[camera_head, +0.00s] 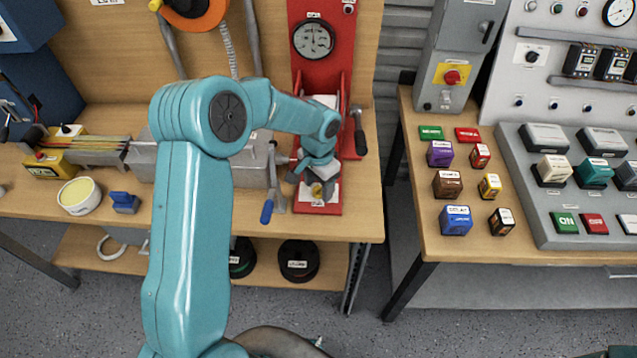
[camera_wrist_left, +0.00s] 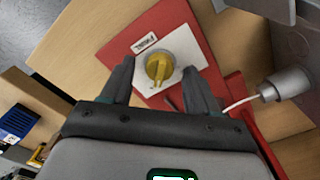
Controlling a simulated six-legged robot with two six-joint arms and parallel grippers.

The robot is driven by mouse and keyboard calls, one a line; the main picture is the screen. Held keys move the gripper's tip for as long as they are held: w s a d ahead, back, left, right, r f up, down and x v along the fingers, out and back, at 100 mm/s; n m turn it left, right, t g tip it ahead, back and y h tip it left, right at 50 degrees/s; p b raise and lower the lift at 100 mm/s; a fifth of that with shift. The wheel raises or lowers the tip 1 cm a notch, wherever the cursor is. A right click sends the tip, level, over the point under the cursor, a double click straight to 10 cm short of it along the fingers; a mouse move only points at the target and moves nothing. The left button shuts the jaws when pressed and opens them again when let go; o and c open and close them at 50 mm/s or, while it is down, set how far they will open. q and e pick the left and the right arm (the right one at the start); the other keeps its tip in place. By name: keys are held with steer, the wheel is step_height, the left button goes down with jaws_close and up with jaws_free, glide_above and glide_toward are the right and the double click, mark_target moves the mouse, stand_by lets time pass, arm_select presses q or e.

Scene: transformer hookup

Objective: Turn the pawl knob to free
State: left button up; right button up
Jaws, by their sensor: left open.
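The pawl knob (camera_wrist_left: 159,67) is a round yellow knob with a raised grip bar. It sits on a white plate (camera_wrist_left: 184,44) on the red base of the red stand, beside a label that seems to read "PAWL". In the head view the knob (camera_head: 317,189) shows small at the foot of the red stand (camera_head: 335,75). My left gripper (camera_wrist_left: 158,82) is open, with one dark finger on each side of the knob and a gap to it on both sides. In the head view the left gripper (camera_head: 316,178) is over the red base and partly covers it. My right gripper is in neither view.
A lever with a blue handle (camera_head: 267,211) stands just left of the red base. A black-ended lever (camera_head: 359,134) is on the right. A grey box (camera_head: 250,160) lies behind my arm. Colored blocks (camera_head: 456,219) stand on the right table.

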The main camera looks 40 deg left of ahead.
arm_select(q)
steer(key=shift+s, duration=0.1)
steer(key=c, duration=1)
steer(key=shift+c, duration=0.2)
